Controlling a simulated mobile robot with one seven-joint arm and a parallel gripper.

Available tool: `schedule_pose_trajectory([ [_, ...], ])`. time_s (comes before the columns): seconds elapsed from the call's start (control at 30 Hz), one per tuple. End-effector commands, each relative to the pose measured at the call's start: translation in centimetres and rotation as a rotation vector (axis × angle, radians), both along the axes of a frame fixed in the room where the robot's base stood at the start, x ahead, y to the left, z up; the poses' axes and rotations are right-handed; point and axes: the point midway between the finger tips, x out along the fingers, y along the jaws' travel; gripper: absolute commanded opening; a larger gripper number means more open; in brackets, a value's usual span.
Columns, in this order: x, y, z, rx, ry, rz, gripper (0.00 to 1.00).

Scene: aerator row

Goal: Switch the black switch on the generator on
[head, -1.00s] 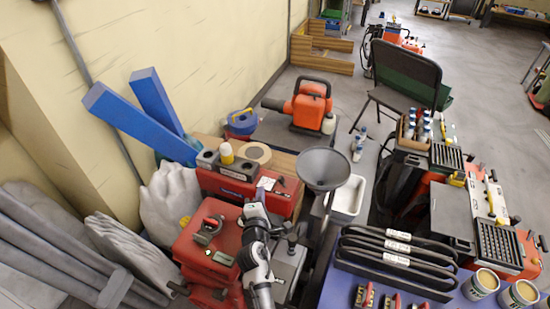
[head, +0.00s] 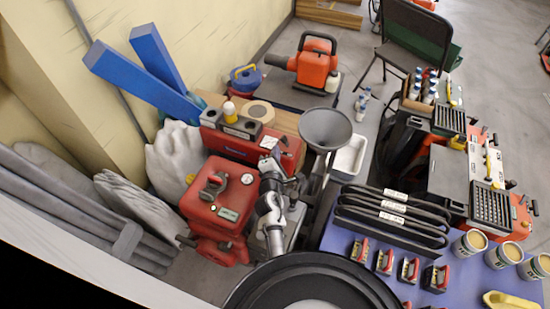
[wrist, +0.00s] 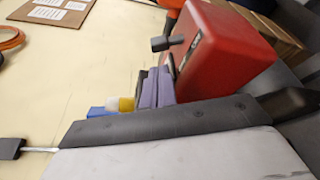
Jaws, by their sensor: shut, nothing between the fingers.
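A red machine with a black cap on top (head: 232,188), which looks like the generator, stands left of centre in the head view. My arm comes up along its right side. My gripper (head: 271,150) is small and partly blurred beside the red box (head: 283,142) behind the machine; it looks shut and empty. I cannot make out the black switch for certain in the head view. In the wrist view a red housing (wrist: 228,55) carries a dark label and a black T-shaped knob (wrist: 166,43); I cannot tell whether this is the switch.
A grey funnel (head: 326,130) stands right of my arm. White bags (head: 175,160) and grey rolls crowd the left. A grey panel with a black edge (wrist: 170,130) fills the lower wrist view.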

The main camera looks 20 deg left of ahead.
Motion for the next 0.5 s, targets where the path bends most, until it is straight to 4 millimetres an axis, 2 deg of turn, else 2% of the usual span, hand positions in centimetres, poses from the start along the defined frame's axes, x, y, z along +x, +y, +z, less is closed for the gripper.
schedule_pose_trajectory([
  [0.03,0.9,0.3,0.1,0.002,-0.001,0.001,0.0],
  [0.2,3.1,0.9,-0.4,0.001,-0.001,0.0,0.0],
  [0.5,4.5,1.3,-0.7,0.001,0.0,0.001,0.0],
])
